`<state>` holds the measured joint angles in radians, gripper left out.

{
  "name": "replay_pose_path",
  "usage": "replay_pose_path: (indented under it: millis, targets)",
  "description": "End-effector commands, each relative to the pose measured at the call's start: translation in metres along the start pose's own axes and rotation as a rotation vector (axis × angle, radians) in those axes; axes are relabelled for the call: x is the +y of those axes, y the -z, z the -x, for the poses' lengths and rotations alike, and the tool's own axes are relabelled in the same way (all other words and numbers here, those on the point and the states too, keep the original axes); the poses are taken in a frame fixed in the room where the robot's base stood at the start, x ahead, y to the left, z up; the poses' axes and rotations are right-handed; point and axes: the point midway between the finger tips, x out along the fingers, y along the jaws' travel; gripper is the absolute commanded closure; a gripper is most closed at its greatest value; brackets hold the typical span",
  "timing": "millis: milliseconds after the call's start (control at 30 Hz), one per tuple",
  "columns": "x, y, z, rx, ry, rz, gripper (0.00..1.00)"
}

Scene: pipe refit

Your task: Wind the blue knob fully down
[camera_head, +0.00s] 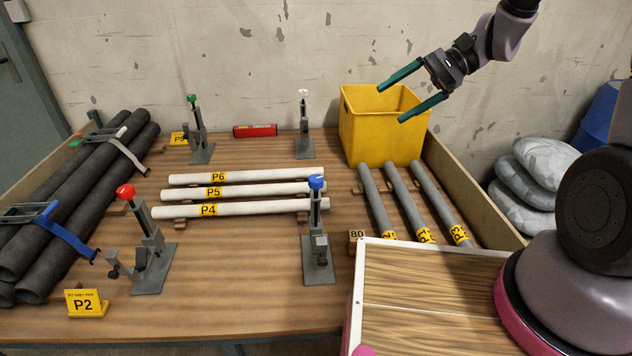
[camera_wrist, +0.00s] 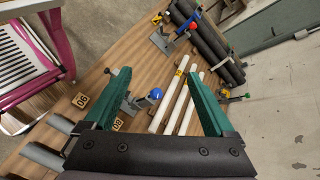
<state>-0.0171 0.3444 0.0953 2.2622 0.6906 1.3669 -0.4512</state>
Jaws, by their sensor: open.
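The blue knob (camera_head: 316,182) tops a grey clamp stand (camera_head: 317,250) at the front middle of the table, right of the ends of the white pipes. In the wrist view the blue knob (camera_wrist: 155,94) shows between my fingers, farther off on the table. My gripper (camera_head: 401,94) is open and empty, high above the back right of the table near the yellow bin, well away from the blue knob. Its green fingers (camera_wrist: 160,85) are spread wide in the wrist view.
White pipes (camera_head: 243,192) lie left of the blue-knob stand. Stands with red (camera_head: 126,191), green (camera_head: 192,98) and white (camera_head: 303,93) knobs stand around. The yellow bin (camera_head: 375,135) is at the back right, with grey pipes (camera_head: 405,195) before it. Black pipes (camera_head: 70,210) lie left.

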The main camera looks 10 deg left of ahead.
Motion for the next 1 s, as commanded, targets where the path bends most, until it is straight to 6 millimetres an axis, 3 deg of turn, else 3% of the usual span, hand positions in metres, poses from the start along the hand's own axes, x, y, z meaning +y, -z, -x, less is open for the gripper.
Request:
replay_pose_path:
  millis: [233,467,800,1000]
  targets:
    - [-0.007,0.054,-0.059,-0.203,0.163,-0.199,0.11]
    - [0.000,0.110,-0.113,-0.327,0.341,-0.393,0.11]
    - [0.044,0.193,-0.190,-0.386,0.601,-0.679,0.11]
    - [0.065,0.216,-0.211,-0.375,0.677,-0.760,0.11]
